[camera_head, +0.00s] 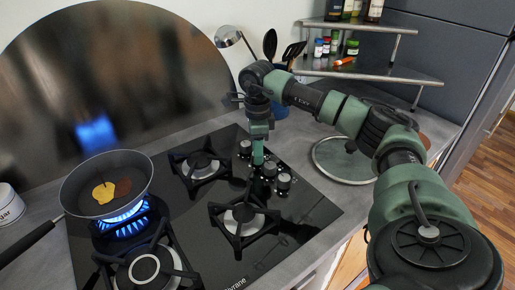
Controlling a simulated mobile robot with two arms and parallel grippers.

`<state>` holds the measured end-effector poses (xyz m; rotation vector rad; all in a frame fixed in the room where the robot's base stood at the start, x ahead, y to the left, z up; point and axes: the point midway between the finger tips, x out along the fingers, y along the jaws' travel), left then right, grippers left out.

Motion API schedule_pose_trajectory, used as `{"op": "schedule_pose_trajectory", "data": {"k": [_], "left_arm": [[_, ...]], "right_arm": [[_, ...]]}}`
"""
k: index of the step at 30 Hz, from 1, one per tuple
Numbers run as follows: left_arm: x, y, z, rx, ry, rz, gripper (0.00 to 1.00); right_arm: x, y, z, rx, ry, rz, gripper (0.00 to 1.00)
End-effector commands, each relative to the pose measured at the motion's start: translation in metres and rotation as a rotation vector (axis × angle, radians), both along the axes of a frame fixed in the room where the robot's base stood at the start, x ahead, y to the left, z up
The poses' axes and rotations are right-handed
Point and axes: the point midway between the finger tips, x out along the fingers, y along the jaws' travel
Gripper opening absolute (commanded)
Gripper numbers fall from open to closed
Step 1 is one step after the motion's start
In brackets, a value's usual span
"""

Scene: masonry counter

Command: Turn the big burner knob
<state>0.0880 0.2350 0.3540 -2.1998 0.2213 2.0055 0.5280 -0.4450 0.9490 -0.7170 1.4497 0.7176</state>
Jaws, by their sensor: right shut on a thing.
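The black gas hob (310,209) has a row of silver-grey knobs on its right side. One knob (284,181) is at the near end, another knob (270,169) is beside it, and one more knob (245,147) is at the far end. My right gripper (258,161) points down onto the row between the far knob and the middle one, shut on a burner knob that its green fingers mostly hide. I cannot tell how far that knob is turned. My left gripper is not in view.
A frying pan (84,178) with food stands over a lit blue flame at the left. Bare black burner grates fill the rest of the hob. A glass lid (346,170) lies right of the knobs. A utensil holder (280,104) and shelves with jars (337,72) stand behind.

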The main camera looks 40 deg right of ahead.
Motion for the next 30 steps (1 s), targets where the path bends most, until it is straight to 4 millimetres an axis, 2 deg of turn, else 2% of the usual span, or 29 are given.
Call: {"op": "schedule_pose_trajectory", "data": {"k": [30], "left_arm": [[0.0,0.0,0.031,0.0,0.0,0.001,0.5]], "right_arm": [[0.001,0.0,0.002,0.0,-0.003,-0.967,0.0]]}}
